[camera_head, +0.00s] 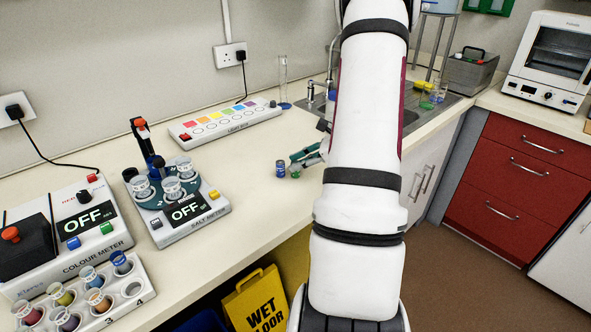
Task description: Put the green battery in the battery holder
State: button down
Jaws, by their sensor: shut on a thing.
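The green battery (295,173) is a small green cylinder at the tips of my gripper (297,162), on or just above the bench right of centre. My gripper reaches in from the right behind my white arm and is shut on it; the fingers hide part of it. A small blue cylinder (281,169) with a pale band stands upright just left of the green battery. I cannot make out a battery holder for certain; my arm hides part of the bench.
The salt meter (187,213) with its round carousel stands left of my gripper. The light box (226,121) lies behind it, and the colour meter (75,240) and vial rack (131,289) are at far left. A glass cylinder (283,82) stands near the wall. The bench's front edge is close.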

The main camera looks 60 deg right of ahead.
jog(key=shift+r, duration=0.15)
jog(key=shift+r, duration=0.55)
notch_tip(320, 180, up, 2)
jog(key=shift+r, duration=0.2)
jog(key=s+a, duration=0.1)
jog(key=s, duration=0.6)
jog(key=s+a+r, duration=0.1)
jog(key=s+a, duration=0.1)
jog(key=s, duration=0.6)
jog(key=shift+s+a, duration=0.3)
jog(key=shift+r, duration=0.1)
